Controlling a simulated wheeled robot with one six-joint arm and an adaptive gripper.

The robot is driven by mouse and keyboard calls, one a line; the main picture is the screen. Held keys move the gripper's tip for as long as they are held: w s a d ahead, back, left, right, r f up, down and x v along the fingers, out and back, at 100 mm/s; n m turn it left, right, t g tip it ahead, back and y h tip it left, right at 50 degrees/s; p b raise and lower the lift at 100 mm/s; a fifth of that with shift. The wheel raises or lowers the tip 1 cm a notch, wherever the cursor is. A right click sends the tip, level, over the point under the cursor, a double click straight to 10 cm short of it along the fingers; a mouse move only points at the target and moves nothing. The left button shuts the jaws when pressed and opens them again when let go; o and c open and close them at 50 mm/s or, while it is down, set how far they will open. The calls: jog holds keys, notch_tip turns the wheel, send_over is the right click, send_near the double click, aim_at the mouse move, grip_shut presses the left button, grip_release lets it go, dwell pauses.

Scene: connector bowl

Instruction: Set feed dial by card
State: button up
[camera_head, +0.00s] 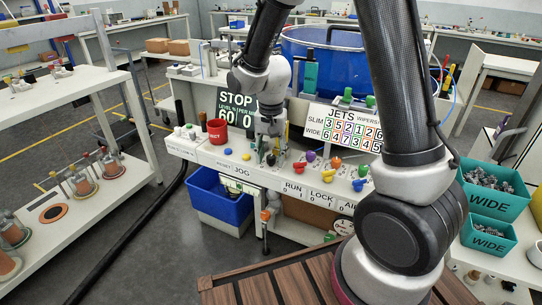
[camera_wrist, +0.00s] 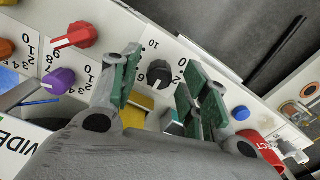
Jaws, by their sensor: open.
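A black dial (camera_wrist: 158,73) with a pale pointer mark sits on the white panel in the wrist view, with a printed scale including 6 and 10 around it. No feed label is readable there. My gripper (camera_wrist: 158,85) is open, its green-padded fingers on either side of the dial in that view; I cannot tell whether they touch it. In the head view my gripper (camera_head: 268,145) points down over the panel, partly hiding the dial. A dark card (camera_head: 237,108) reads STOP, LEVEL % 60 and PER MIN 0. A white JETS card (camera_head: 343,127) has SLIM and WIDE rows of coloured numbers.
Beside the dial are a red knob (camera_wrist: 75,37) and a purple knob (camera_wrist: 60,81). A blue bowl (camera_head: 325,60) stands behind. Green WIDE bins (camera_head: 491,204) are at right.

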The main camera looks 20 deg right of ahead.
aim_at(271, 156)
notch_tip(271, 156, up, 11)
jog(key=shift+r, duration=0.2)
jog(key=f, duration=0.1)
jog(key=f+n, duration=0.2)
jog(key=f, duration=0.1)
jog(key=shift+s+d+g, duration=0.15)
jog(key=shift+s+g, duration=0.15)
jog(key=shift+w+f+n, duration=0.1)
jog(key=shift+f+n, duration=0.25)
jog(key=shift+n, duration=0.85)
jog(key=shift+w+f+n, duration=0.2)
jog(key=shift+f+n, duration=0.05)
jog(key=shift+n, duration=0.75)
notch_tip(271, 156, down, 7)
jog(key=shift+f, duration=0.2)
